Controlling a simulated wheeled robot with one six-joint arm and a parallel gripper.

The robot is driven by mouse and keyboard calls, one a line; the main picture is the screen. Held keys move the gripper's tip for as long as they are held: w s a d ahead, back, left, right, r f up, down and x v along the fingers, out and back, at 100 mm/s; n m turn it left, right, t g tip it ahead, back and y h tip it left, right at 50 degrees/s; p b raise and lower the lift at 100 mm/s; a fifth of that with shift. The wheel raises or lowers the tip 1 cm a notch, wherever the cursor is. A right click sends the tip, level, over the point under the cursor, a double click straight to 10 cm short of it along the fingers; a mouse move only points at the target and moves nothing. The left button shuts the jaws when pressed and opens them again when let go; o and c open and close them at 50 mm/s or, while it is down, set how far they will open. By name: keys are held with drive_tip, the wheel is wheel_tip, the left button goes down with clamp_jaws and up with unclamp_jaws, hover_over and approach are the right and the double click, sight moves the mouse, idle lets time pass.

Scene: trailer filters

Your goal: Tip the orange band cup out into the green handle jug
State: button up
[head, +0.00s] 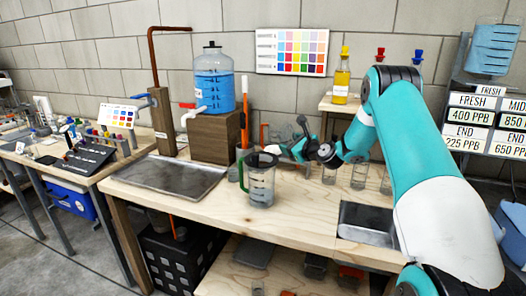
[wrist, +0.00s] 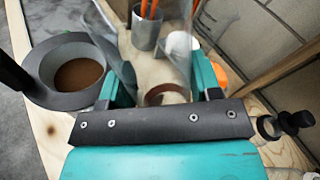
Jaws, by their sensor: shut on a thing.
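The green handle jug (head: 262,186) stands upright on the wooden bench, clear with a dark rim and measuring marks. In the wrist view the dark-rimmed jug (wrist: 42,92) is at the left, seen from above, with a brown area inside; I cannot tell if that is liquid. My gripper (head: 288,150) is just right of the jug's top. In the wrist view my gripper (wrist: 163,80) is shut on a clear cup with a brownish-orange band (wrist: 166,88). The cup's outline is faint, and its contents and exact tilt are hard to tell.
Several clear cups (head: 358,178) stand right of the jug, below my arm. A metal tray (head: 165,180) lies at the left. A blue water tank (head: 213,85) stands on a wooden block (head: 208,138) behind. A sunken metal basin (head: 368,224) is at the front right.

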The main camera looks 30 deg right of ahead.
drive_tip(key=m, duration=0.1)
drive_tip(key=d+m+t, duration=0.1)
drive_tip(key=m, duration=0.1)
drive_tip(key=shift+s+d+f+y, duration=0.15)
drive_tip(key=shift+f+y, duration=0.15)
drive_tip(key=shift+d+r+m+t, duration=0.15)
drive_tip(key=shift+m+t, duration=0.15)
drive_tip(key=shift+m, duration=0.2)
wheel_tip(320, 180, up, 5)
drive_tip(key=p, duration=0.4)
